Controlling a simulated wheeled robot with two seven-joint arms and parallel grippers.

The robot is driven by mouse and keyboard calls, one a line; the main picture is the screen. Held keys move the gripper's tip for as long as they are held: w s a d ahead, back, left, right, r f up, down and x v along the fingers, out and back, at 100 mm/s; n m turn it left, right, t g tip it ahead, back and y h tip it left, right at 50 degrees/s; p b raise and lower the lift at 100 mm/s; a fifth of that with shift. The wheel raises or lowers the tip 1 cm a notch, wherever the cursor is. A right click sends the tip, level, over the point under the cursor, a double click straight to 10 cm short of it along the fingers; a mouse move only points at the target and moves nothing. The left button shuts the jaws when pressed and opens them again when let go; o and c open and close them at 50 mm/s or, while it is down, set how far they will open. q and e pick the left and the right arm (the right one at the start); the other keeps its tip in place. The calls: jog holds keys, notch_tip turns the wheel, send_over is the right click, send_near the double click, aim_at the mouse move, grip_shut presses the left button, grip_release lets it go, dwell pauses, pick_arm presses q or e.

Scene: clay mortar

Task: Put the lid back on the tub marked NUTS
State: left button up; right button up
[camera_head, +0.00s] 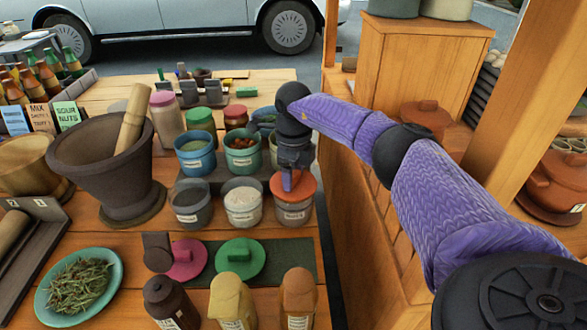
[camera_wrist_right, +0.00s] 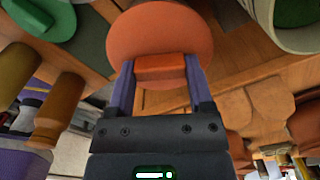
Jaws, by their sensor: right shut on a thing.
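My right gripper (camera_head: 291,181) is shut on the raised handle (camera_wrist_right: 160,67) of an orange lid (camera_head: 305,187). In the right wrist view the lid's round disc (camera_wrist_right: 160,28) looks level with the handle between both fingers. The lid is over the mouth of a tub (camera_head: 294,213) at the front right of the tub group. I cannot tell whether it rests on the rim or hovers just above it. That tub has a pale label, too small to read. A green-rimmed tub (camera_head: 244,160) with brown contents stands open behind. My left gripper is not in view.
Open tubs with white (camera_head: 244,207) and dark (camera_head: 193,208) contents stand to the left. A pink lid (camera_head: 183,262) and a green lid (camera_head: 240,262) lie on a dark green mat (camera_head: 295,259). Bottles (camera_head: 299,297) stand in front. A large mortar (camera_head: 108,170) stands left.

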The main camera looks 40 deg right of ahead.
jog(key=o, duration=1)
jog(key=shift+c, duration=0.2)
jog(key=shift+o, duration=1.2)
jog(key=shift+r, duration=0.1)
notch_tip(320, 180, up, 7)
jog(key=p, duration=0.5)
jog(key=shift+p, duration=0.4)
